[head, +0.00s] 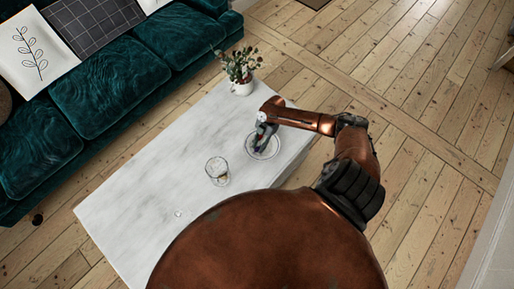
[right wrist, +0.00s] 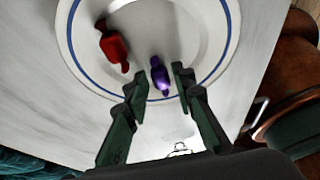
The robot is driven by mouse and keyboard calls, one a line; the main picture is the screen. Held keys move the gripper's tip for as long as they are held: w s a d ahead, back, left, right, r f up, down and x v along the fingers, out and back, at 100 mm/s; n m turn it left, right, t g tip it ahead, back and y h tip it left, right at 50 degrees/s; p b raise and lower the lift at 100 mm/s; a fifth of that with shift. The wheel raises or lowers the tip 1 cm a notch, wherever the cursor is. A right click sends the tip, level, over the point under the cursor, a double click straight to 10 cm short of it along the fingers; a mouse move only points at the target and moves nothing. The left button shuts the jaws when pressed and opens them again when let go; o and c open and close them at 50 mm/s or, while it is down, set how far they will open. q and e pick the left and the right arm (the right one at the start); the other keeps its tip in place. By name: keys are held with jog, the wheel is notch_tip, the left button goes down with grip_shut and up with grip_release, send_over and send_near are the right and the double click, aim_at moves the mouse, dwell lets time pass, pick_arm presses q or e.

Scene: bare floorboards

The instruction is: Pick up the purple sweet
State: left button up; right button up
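The purple sweet (right wrist: 160,76) lies on the white plate with a blue ring (right wrist: 72,58) in the right wrist view. My right gripper (right wrist: 158,82) is open, with one finger on either side of the purple sweet and a gap to each. In the head view the right gripper (head: 264,130) is over the plate (head: 272,150) and hides most of what lies on it. I cannot tell how high the fingertips are above the plate. My left gripper is not in view.
A red sweet (right wrist: 112,45) lies on the plate, left of the purple one. On the marble table (head: 135,205) stand a glass (head: 217,171) and a potted plant (head: 242,80), with a small pale item (head: 178,213) nearer me. A green sofa (head: 110,85) runs along the table's far-left side.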

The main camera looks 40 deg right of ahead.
jog(key=c, duration=0.4)
